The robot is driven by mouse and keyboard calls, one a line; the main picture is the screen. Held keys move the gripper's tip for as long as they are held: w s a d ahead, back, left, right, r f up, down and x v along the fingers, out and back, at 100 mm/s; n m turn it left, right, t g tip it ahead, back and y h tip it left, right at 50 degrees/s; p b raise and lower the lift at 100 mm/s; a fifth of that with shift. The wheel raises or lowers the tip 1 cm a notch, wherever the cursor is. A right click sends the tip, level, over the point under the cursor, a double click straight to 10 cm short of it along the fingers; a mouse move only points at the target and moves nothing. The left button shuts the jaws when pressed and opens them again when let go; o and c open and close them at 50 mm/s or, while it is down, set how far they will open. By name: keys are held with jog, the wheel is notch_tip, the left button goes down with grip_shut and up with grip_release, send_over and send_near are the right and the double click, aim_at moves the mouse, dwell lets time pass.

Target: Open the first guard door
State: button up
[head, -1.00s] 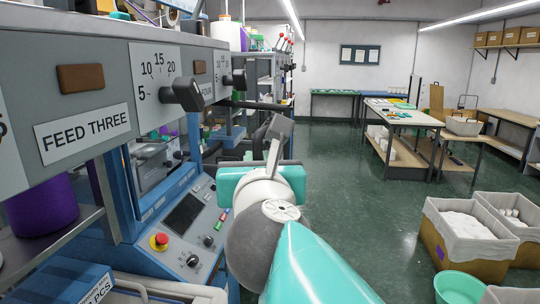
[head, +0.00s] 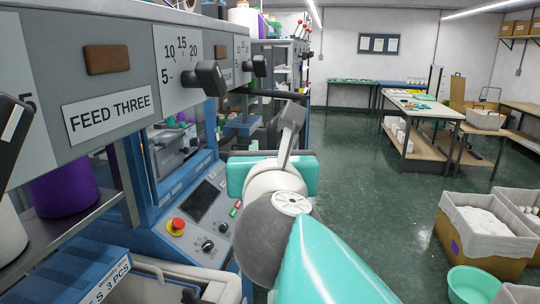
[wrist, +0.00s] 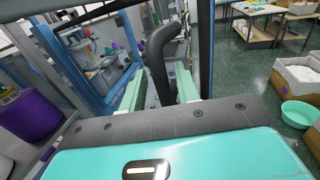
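A blue-framed knitting machine (head: 132,195) stands on the left. A dark-framed guard door shows in the wrist view (wrist: 206,50), with a thick black curved handle (wrist: 158,62) on it. In the head view a dark rail (head: 270,93), which looks like the door's top edge, juts out behind my arm. I cannot tell how far the door stands open. My gripper (wrist: 160,88) has its two pale green fingers apart, one on each side of the handle. I see no clear contact. The fingertips are hidden behind my arm in the head view.
A grey panel with a FEED THREE label (head: 108,112) and black knobs (head: 206,77) overhangs the machine. A red stop button (head: 177,224) sits on the console. Lined bins (head: 490,225) and a green tub (head: 472,284) stand at right. The aisle floor (head: 375,190) is clear.

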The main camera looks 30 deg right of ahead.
jog(key=v, duration=1.4)
jog(key=shift+d, duration=0.15)
